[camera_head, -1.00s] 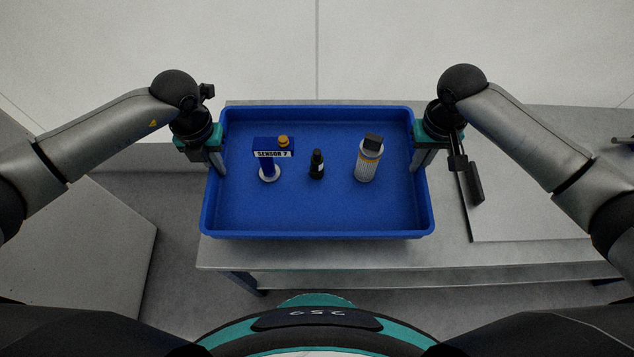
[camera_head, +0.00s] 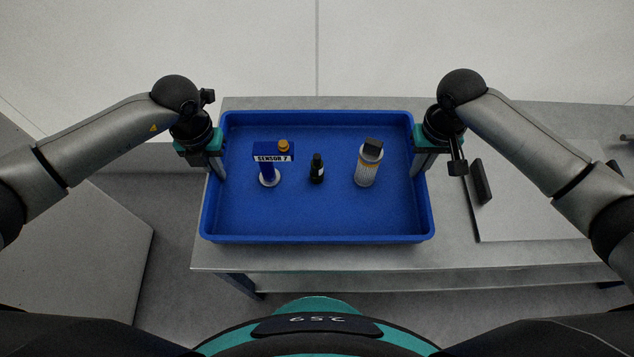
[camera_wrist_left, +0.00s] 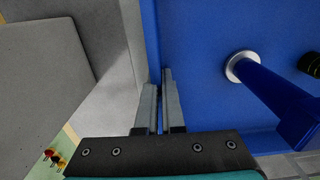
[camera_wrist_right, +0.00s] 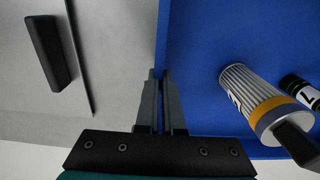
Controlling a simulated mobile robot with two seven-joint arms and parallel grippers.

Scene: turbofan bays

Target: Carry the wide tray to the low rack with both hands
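The wide blue tray (camera_head: 320,225) is level over a low grey metal bench (camera_head: 300,257); I cannot tell whether it touches the bench top. It carries an upright blue sensor (camera_head: 272,158) labelled "SENSOR 7", a small black bottle (camera_head: 317,170) and a white-and-orange canister (camera_head: 367,165). My left gripper (camera_head: 216,165) is shut on the tray's left wall, with one finger on each side in the left wrist view (camera_wrist_left: 160,100). My right gripper (camera_head: 422,160) is shut on the right wall, also seen in the right wrist view (camera_wrist_right: 162,100).
A flat grey plate (camera_head: 530,215) with a dark handle (camera_head: 482,181) lies on the bench right of the tray. Another grey surface (camera_head: 70,240) stands at the left, across a floor gap. A pale wall (camera_head: 400,50) is behind the bench.

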